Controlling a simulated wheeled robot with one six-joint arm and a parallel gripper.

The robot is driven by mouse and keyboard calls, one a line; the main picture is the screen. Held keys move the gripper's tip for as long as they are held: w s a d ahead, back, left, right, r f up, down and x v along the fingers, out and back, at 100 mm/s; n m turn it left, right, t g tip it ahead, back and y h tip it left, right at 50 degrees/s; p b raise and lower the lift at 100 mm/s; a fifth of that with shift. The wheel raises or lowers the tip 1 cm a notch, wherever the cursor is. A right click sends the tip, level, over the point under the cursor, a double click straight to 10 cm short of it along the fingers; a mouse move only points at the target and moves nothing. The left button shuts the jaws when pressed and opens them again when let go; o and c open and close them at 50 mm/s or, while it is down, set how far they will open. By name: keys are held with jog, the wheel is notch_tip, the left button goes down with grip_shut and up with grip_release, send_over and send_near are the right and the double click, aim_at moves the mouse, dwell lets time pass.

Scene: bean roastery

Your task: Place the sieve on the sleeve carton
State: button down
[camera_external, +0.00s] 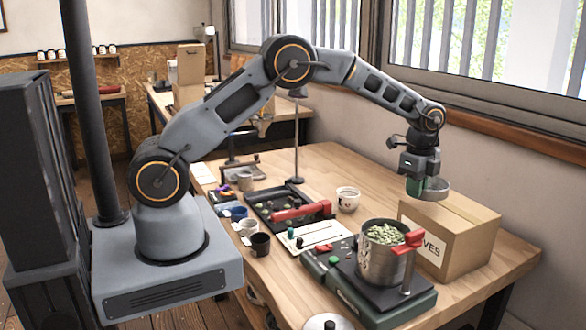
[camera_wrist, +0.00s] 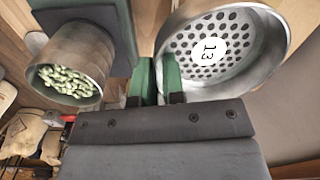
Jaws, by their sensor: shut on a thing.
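The sieve is a round metal pan with a perforated bottom marked 13. It fills the upper right of the wrist view (camera_wrist: 186,47) and shows small in the external view (camera_external: 436,190). My gripper (camera_external: 413,188) has its green fingers shut on the sieve's rim, and the fingers also show in the wrist view (camera_wrist: 157,80). The sleeve carton (camera_external: 462,233) is a closed brown box with a partly hidden label ending in "VES". The sieve appears over the carton's left top edge in the external view. I cannot tell whether they touch.
A metal canister of green beans (camera_external: 380,262) with a red handle stands on a green-edged scale-like base (camera_external: 345,290), left of the carton. A white cup (camera_external: 348,199) stands further back. The window wall is close behind the carton.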

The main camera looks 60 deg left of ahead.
jog(key=shift+w+d+f, duration=0.1)
jog(key=shift+w+f, duration=0.2)
jog(key=shift+f, duration=0.3)
jog(key=shift+f+p, duration=0.35)
jog(key=shift+f, duration=0.95)
jog(key=shift+f, duration=0.2)
jog(key=c, duration=1.2)
grip_release()
jog(key=shift+r, duration=0.1)
